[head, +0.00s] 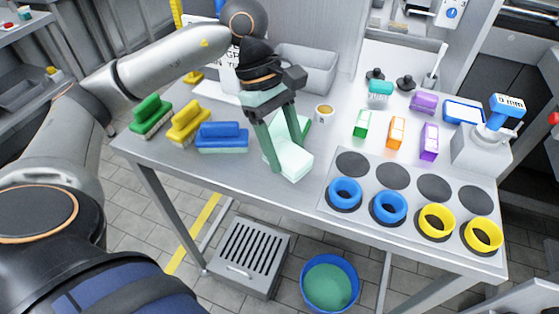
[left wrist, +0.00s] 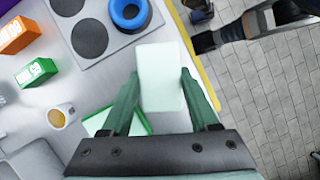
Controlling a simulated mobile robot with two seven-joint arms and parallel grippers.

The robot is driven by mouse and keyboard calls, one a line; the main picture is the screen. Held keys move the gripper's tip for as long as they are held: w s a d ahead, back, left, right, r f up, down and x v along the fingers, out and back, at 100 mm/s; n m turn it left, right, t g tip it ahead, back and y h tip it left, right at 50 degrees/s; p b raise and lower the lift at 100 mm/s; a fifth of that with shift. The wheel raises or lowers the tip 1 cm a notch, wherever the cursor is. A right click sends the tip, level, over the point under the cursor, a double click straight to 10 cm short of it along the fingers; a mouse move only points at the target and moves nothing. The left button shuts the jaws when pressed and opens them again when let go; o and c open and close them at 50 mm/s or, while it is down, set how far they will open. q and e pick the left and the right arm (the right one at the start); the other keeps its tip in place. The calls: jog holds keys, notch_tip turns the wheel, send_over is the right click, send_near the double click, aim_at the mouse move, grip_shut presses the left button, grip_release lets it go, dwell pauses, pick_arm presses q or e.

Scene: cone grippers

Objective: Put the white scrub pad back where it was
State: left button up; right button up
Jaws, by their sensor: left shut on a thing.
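The white scrub pad (head: 291,164) is a pale, slightly greenish block near the front edge of the table. My left gripper (head: 288,160) is shut on it, with its green fingers on either side. In the left wrist view the pad (left wrist: 160,75) sits between the fingertips (left wrist: 158,90). A green-edged flat piece (head: 304,128) lies just behind the pad, partly hidden by the gripper; it also shows in the left wrist view (left wrist: 98,122). I cannot tell whether the pad touches the table. My right gripper is not in view.
Green (head: 151,115), yellow (head: 188,121) and blue (head: 222,137) brushes stand to the left. A grey plate (head: 408,196) with dark discs and blue and yellow rings lies to the right. A small cup (head: 325,113) stands behind the pad. A blue bucket (head: 329,281) is on the floor.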

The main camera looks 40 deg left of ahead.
pick_arm(q)
jog(key=f, duration=0.2)
jog(key=a+f, duration=0.1)
jog(key=shift+a+f, duration=0.15)
jog(key=shift+f, duration=0.2)
jog(key=shift+w+f, duration=0.1)
jog(key=shift+f, duration=0.3)
jog(key=shift+f, duration=0.15)
jog(key=o, duration=1.2)
